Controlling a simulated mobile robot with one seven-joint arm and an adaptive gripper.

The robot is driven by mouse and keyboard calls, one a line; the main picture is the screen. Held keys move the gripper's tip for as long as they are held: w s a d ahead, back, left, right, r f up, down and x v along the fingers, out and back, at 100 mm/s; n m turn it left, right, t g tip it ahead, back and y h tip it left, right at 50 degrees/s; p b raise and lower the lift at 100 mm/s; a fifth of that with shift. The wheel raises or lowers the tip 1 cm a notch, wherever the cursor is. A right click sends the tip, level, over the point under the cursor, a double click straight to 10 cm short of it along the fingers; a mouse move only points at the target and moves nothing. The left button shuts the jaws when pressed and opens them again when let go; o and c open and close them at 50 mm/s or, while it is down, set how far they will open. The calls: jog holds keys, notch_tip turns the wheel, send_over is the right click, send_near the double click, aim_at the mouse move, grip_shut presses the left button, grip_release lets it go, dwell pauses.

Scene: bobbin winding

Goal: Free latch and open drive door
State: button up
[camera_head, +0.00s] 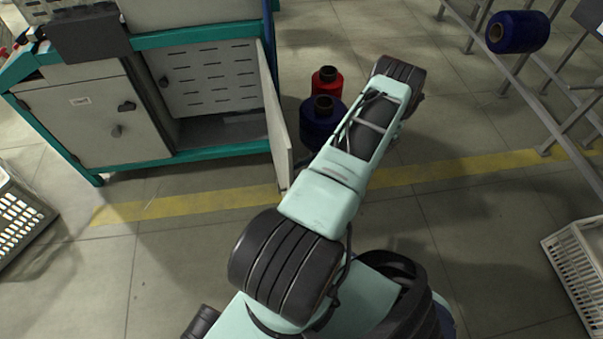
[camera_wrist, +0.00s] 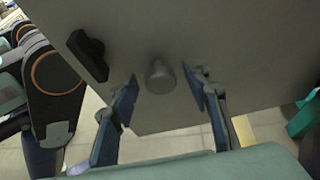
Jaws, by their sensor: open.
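The machine cabinet (camera_head: 140,163) stands at upper left in the head view. Its right-hand door (camera_head: 279,120) is swung well out, seen nearly edge-on, and the compartment behind it is exposed. In the wrist view a grey door panel (camera_wrist: 225,45) fills the upper part, with a black latch handle (camera_wrist: 88,55) and a round grey knob (camera_wrist: 160,77). My gripper (camera_wrist: 160,75) is open, its blue-padded fingers on either side of the knob with gaps visible. In the head view my arm hides the gripper and the door's outer face.
A closed door (camera_head: 85,120) with a latch and knob is at the cabinet's left. Dark blue (camera_head: 318,125) and red (camera_head: 333,82) bobbins stand behind my arm, near the open door. White crates (camera_head: 20,215) (camera_head: 580,265) lie at both sides. The front floor is mostly clear.

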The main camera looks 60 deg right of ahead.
jog(key=v, duration=1.2)
jog(key=shift+r, duration=0.1)
